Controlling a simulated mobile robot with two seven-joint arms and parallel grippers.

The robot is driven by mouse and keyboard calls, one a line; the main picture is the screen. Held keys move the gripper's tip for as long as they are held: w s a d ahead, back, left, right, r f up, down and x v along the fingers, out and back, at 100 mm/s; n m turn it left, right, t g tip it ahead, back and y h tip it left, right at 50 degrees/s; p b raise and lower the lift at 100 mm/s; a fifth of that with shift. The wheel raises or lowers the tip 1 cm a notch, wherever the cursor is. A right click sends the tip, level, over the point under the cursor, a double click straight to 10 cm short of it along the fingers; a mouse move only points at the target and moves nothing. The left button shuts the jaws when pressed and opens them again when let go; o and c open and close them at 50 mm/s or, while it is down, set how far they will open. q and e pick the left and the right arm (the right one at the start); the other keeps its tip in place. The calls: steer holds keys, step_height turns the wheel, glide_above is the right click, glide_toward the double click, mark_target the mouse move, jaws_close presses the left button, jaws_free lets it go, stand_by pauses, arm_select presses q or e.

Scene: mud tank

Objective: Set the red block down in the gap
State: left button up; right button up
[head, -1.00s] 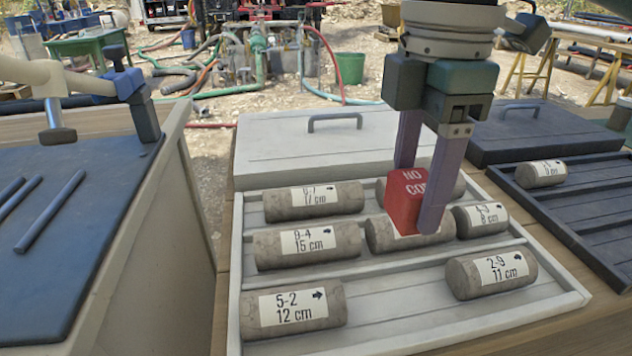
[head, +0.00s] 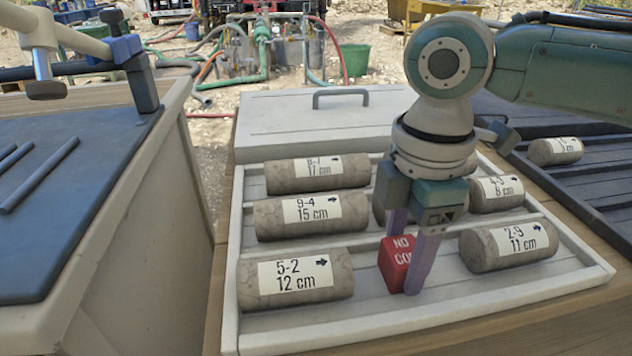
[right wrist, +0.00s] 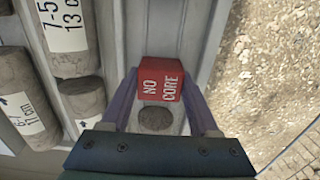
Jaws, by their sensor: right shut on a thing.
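The red block (head: 396,263), marked NO CORE, is low in the front channel of the pale core tray (head: 229,290). It is in the gap between core 5-2 (head: 295,281) on its left and core 2-9 (head: 508,245) on its right, apart from both. My right gripper (head: 409,272) points down with its purple fingers shut on the block, which also shows between the fingertips in the right wrist view (right wrist: 161,80). I cannot tell whether the block touches the channel floor. My left gripper is not in view.
Core 9-4 (head: 297,216) and core 4-3 (head: 497,194) lie in the middle channel, and core 8-7 (head: 317,174) lies behind. A dark tray (head: 600,190) is at the right. A blue-topped bench (head: 70,220) with rods stands at the left.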

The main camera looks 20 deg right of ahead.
mark_target(404, 249)
steer(key=shift+f, duration=0.15)
steer(key=o, duration=1.1)
steer(key=shift+c, duration=0.2)
step_height(404, 249, up, 12)
steer(key=p, duration=0.4)
steer(key=shift+m+t+y, duration=0.4)
steer(key=shift+m+y, duration=0.3)
steer(key=shift+y, duration=0.1)
steer(key=s+a+f, duration=0.1)
steer(key=a, duration=0.1)
steer(key=s+a+f, duration=0.1)
steer(key=a+f, duration=0.1)
steer(key=a, duration=0.1)
steer(key=s+a+f, duration=0.1)
steer(key=s+a, duration=0.1)
steer(key=shift+a+f, duration=0.2)
steer(key=shift+f, duration=0.2)
steer(key=s+a+f+m+t+y, duration=0.1)
steer(key=s+a+f+m, duration=0.1)
steer(key=s+a+m, duration=0.15)
steer(key=s+d+m+t+h, duration=0.1)
steer(key=s+d+m+h, duration=0.1)
steer(key=s+d+m, duration=0.5)
steer(key=shift+s+d+f+m+t, duration=0.4)
steer(key=shift+s+m, duration=0.35)
steer(key=shift+m, duration=0.1)
